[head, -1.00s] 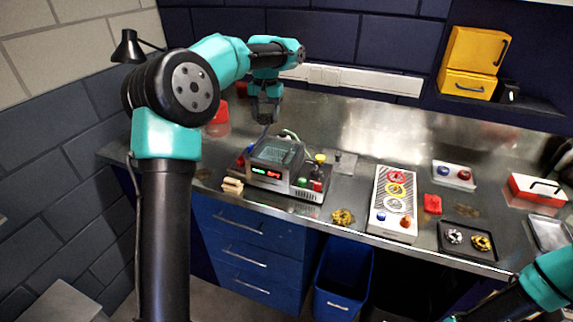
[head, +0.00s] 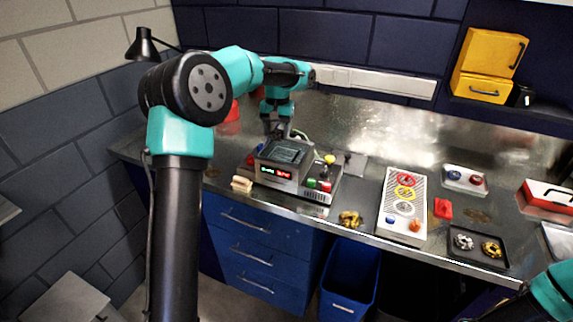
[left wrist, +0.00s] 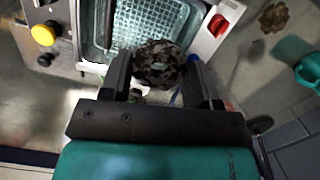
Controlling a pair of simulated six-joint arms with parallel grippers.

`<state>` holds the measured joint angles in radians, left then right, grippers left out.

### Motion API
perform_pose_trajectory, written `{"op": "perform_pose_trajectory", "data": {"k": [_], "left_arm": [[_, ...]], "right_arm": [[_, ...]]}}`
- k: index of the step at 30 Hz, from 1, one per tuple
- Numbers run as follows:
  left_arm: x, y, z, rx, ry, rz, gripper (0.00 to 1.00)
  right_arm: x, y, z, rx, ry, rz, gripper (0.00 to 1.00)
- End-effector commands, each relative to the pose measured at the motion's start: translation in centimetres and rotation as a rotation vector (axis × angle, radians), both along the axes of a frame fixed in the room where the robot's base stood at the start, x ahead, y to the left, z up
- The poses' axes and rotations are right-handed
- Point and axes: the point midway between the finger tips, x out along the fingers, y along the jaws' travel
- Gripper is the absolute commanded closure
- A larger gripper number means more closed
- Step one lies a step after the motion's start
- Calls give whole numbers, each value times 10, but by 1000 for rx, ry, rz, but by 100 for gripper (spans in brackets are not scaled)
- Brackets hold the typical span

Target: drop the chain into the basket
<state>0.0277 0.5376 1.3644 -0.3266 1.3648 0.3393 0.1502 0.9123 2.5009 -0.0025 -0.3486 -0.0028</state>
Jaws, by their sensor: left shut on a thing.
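My left gripper (head: 282,136) is above the back of the cleaning machine (head: 316,193), close to the wire basket (head: 286,151) in its top. In the left wrist view, the gripper (left wrist: 163,70) is shut on a dark, coiled chain (left wrist: 158,62). The chain is between the two fingers and overlaps the lower right edge of the basket (left wrist: 120,22) in that view. Its height over the basket is hard to tell. The chain is too small to make out in the head view. My right gripper is out of view; only part of that arm shows.
The machine has a yellow knob (head: 329,159) and lit displays. A wooden block (head: 241,183) and a gold cog (head: 350,218) lie near the bench's front edge. A panel with ringed discs (head: 404,205) and a black tray (head: 478,246) stand to the right. A blue bin (head: 348,280) is below.

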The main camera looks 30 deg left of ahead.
Motion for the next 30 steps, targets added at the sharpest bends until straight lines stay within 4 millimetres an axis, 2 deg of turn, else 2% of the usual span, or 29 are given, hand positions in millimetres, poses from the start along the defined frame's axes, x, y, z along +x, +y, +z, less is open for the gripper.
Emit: {"op": "perform_pose_trajectory", "data": {"k": [9,10,19,30], "left_arm": [[0,0,-2,0,-1,0,69],[0,0,-2,0,-1,0,42],[0,0,-2,0,-1,0,14],[1,0,4,1,-2,0,14]], "right_arm": [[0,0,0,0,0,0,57],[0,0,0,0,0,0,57],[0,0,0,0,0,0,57],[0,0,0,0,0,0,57]]}}
